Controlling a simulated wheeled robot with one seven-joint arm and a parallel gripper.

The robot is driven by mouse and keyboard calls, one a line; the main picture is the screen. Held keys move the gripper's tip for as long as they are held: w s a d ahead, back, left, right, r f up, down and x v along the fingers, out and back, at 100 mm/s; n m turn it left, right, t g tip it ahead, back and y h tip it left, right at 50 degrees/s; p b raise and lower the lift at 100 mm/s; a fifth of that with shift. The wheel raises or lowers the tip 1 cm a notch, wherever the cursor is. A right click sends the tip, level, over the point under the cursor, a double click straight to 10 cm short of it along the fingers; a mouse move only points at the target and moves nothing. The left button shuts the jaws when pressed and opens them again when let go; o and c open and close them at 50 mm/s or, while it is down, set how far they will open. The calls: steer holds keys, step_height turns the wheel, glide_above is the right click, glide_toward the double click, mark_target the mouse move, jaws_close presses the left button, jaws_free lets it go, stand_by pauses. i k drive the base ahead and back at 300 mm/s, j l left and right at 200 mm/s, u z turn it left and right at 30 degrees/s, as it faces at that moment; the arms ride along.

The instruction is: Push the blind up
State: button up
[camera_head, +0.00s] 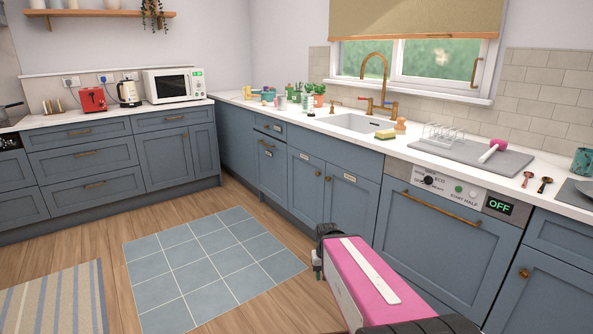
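The blind (415,16) is an olive-tan sheet with a wooden bar along its lower edge, at the top right. It hangs partway down over the window (440,60), and its upper end is outside the picture. The lower panes show below the bar. My gripper (317,266) is the dark end of my pink arm at bottom centre, low in front of the blue cabinets and far below the blind. It touches nothing that I can see. Its fingers are small and partly hidden, so I cannot tell if they are open.
A sink with a brass tap (374,75) stands below the window. A drying mat (470,154) with a rack and a pink-headed tool lies to its right. Potted plants (318,95) and small items stand left of the sink. The floor to the left is clear, with a striped rug (62,300).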

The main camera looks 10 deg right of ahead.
mark_target(455, 35)
steer(key=i+j+z, duration=0.3)
steer(key=i+z, duration=0.2)
steer(key=i, duration=0.15)
steer(key=i+j+z, duration=0.5)
steer(key=i, duration=0.1)
